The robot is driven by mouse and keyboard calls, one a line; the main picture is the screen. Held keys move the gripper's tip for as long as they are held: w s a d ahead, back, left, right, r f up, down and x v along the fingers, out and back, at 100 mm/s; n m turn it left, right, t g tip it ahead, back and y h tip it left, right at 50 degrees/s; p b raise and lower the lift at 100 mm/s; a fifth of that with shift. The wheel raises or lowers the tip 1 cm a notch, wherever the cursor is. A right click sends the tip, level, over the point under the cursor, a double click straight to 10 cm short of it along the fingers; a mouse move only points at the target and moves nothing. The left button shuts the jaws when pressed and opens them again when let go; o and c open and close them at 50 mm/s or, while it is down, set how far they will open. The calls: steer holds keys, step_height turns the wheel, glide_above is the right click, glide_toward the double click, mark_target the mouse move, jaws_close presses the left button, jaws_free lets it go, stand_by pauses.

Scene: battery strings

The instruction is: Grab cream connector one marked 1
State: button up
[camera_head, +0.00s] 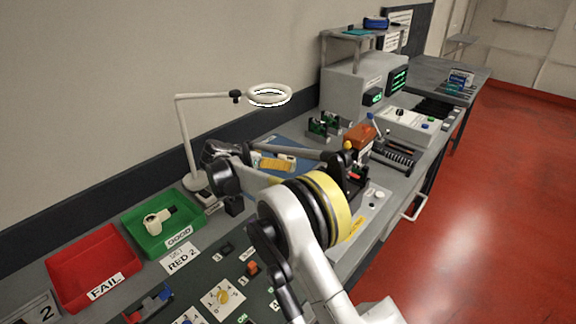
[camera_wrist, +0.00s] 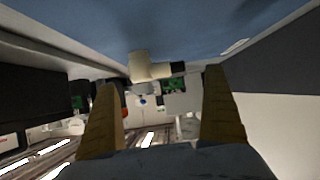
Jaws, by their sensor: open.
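In the wrist view, a cream connector (camera_wrist: 142,67) with a dark tip at its right end lies against a blue surface (camera_wrist: 210,30), just beyond my fingertips. My gripper (camera_wrist: 161,82) is open, one tan finger on each side of the picture, with the connector between and beyond them. The fingers appear apart from it. No mark 1 can be read on it. In the head view my arm covers part of the blue mat (camera_head: 298,145), and I cannot clearly make out this connector there. Another cream connector (camera_head: 155,222) lies in the green GOOD tray (camera_head: 140,250).
An empty red FAIL tray (camera_head: 75,290) stands at front left. A ring lamp (camera_head: 268,95) stands by the wall. Green boards (camera_head: 322,127), an orange device (camera_head: 361,137) and a grey instrument box (camera_head: 350,92) stand farther along the bench.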

mark_target(284, 156)
steer(key=b+x, duration=0.1)
steer(key=x, duration=0.1)
steer(key=b+x, duration=0.1)
steer(key=x, duration=0.1)
steer(key=b+x, duration=0.1)
steer(key=x, duration=0.1)
steer(key=shift+d+r, duration=0.2)
steer(key=shift+r, duration=0.25)
steer(key=c, duration=1.2)
